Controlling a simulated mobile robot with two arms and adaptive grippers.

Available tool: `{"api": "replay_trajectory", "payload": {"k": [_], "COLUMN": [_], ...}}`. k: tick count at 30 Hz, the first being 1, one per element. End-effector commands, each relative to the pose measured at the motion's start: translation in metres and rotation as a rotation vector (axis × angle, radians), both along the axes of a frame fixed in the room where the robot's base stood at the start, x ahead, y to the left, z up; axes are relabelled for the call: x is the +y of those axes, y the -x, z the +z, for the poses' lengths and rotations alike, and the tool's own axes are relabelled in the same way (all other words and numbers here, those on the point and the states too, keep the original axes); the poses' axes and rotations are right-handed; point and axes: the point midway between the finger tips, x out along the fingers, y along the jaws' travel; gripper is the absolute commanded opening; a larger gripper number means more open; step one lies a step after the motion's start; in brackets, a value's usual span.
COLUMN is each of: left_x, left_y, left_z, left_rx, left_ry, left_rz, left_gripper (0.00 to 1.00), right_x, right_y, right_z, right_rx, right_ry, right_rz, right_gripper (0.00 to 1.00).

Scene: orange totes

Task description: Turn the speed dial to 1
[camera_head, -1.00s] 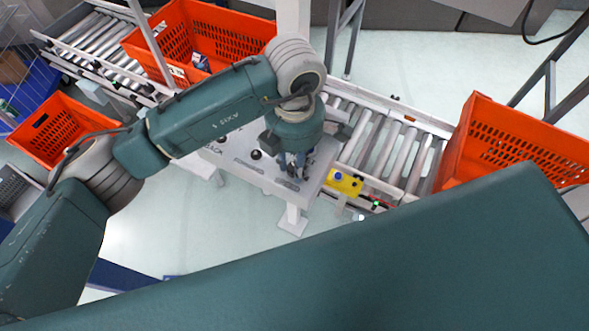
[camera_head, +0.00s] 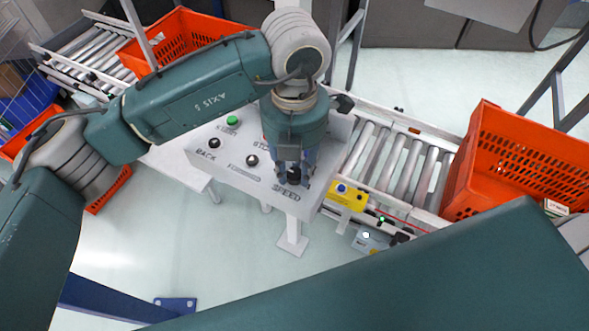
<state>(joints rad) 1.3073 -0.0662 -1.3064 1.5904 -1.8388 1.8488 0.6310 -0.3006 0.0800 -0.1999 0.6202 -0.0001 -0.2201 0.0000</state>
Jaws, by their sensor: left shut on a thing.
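The grey control panel (camera_head: 228,171) stands in the middle, with the printed word SPEED near its front right corner. My left gripper (camera_head: 292,178) points down at the panel just behind that word. Its fingers are shut on the dark speed dial (camera_head: 293,175), which shows only in part between them. The dial's pointer and scale are hidden, so its setting cannot be read. My right gripper is out of view; a large teal arm part of mine fills the lower foreground.
The panel also bears a green button (camera_head: 232,118) and black knobs (camera_head: 252,160). A roller conveyor (camera_head: 394,160) runs right to an orange tote (camera_head: 520,160). Another orange tote (camera_head: 180,38) stands at the back left.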

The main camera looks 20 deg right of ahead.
Motion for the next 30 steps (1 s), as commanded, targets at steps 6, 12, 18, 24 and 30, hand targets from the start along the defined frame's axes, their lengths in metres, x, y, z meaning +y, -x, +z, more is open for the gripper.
{"api": "replay_trajectory", "payload": {"k": [6,12,18,24,30], "left_x": [0.0,0.0,0.0,0.0,-0.001], "left_y": [0.0,0.0,0.0,0.0,-0.001], "left_z": [0.001,0.001,0.001,0.001,0.019], "left_rx": [0.0,0.0,-0.001,-0.001,-0.004], "left_ry": [0.001,0.002,0.001,0.001,0.002], "left_rz": [0.009,0.008,0.008,0.007,0.007], "left_gripper": [0.0,0.0,0.45,0.45,0.45], "right_x": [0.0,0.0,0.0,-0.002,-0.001], "right_y": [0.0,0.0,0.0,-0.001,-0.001], "right_z": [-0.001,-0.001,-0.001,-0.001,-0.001], "right_rx": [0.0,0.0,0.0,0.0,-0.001], "right_ry": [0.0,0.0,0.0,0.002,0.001], "right_rz": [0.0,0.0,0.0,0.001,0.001], "right_gripper": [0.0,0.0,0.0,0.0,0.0]}}
